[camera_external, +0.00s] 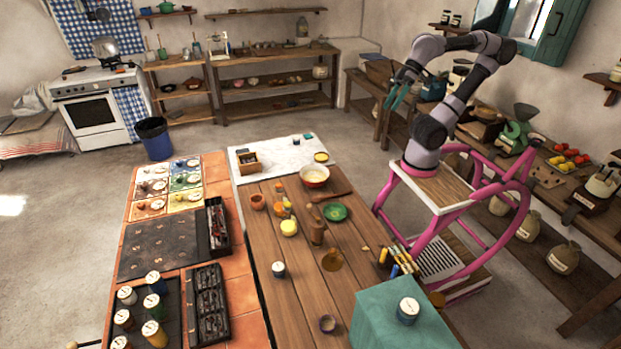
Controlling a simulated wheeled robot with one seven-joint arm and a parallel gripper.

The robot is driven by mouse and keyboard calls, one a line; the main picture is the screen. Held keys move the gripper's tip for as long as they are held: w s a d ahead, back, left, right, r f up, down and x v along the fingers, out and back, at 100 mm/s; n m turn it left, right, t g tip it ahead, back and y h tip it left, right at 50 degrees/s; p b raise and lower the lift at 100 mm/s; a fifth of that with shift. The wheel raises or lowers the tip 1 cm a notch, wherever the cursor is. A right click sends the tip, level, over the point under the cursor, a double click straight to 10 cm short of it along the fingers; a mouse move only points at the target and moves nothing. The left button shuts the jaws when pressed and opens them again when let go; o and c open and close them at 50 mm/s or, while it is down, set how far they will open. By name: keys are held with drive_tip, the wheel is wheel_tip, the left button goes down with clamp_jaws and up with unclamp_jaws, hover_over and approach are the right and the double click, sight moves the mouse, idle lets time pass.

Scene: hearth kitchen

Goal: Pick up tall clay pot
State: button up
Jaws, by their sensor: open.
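My gripper (396,97) is raised in the air above and behind the wooden table (285,310), with its teal fingers pointing down and apart. It is empty and well away from the things on the table. A tall, narrow brown vessel (317,232) stands upright near the middle of the table; it may be the tall clay pot, but the picture is too small to be sure. A short orange clay pot (257,202) stands at the table's far left. A low, round brown item (332,260) lies in front of the tall vessel.
A green plate (334,212), a red-rimmed bowl (314,175), a yellow-topped jar (289,228) and small orange and yellow items crowd around the tall vessel. A teal block (395,318) bears a jar (408,311) at the front right. The table's front left is mostly bare.

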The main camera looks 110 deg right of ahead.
drive_tip(key=w+d+r+m+y, duration=0.25)
drive_tip(key=w+m, duration=0.35)
drive_tip(key=w, duration=0.5)
drive_tip(key=w+d+r+m+y, duration=0.15)
drive_tip(key=w+d+m, duration=0.35)
drive_tip(key=w, duration=0.6)
drive_tip(key=w+d+f+m+t, duration=0.2)
drive_tip(key=w+d+m, duration=0.5)
drive_tip(key=w+d, duration=0.3)
drive_tip(key=w+d+f+m+t, duration=0.2)
drive_tip(key=w+d+m, duration=0.4)
drive_tip(key=w+d, duration=0.4)
approach(262, 197)
drive_tip(key=shift+w+a+f+t+y, duration=0.1)
drive_tip(key=shift+w+f+t+y, duration=0.25)
drive_tip(key=shift+w+f, duration=0.5)
drive_tip(key=x, duration=0.5)
drive_tip(key=shift+f, duration=0.3)
drive_tip(key=shift+r+x, duration=0.2)
drive_tip(key=shift+x, duration=2.7)
drive_tip(key=shift+w, duration=0.1)
drive_tip(key=c, duration=1.3)
